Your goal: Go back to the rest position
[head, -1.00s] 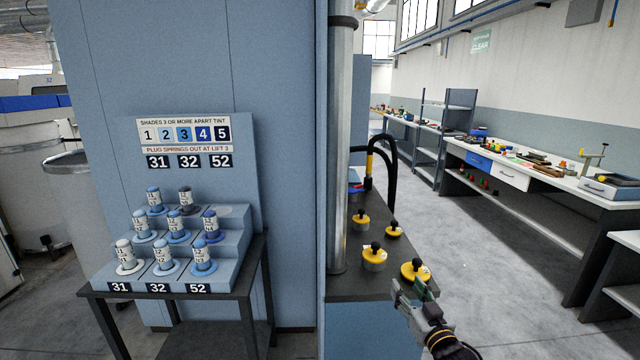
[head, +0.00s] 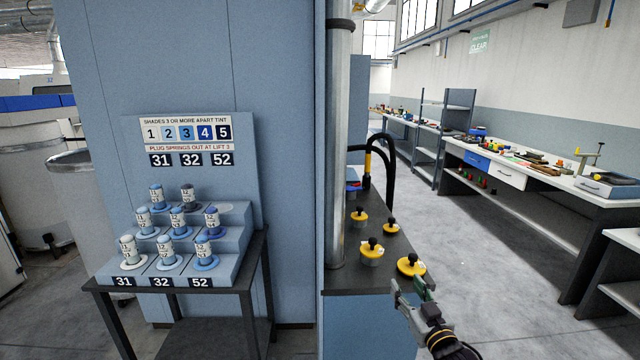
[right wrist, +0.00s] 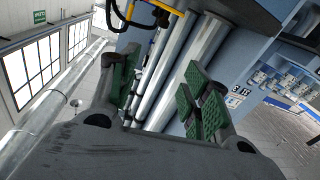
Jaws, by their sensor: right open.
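My right gripper (head: 414,289) is at the lower middle right of the head view, close to the front right corner of the dark machine top (head: 345,280). Its green-padded fingers stand apart with nothing between them; in the right wrist view the open fingers (right wrist: 160,98) also show empty. The nearest yellow plug with a black knob (head: 411,264) lies just beyond the fingertips in the head view, and I see no contact. My left gripper is not in the head view.
A stepped blue stand (head: 230,265) with several labelled bobbins is on a dark table at left. A metal pipe (head: 338,150) rises beside the machine top, which holds several yellow plugs. Workbenches (head: 560,185) line the right wall. Grey floor between is clear.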

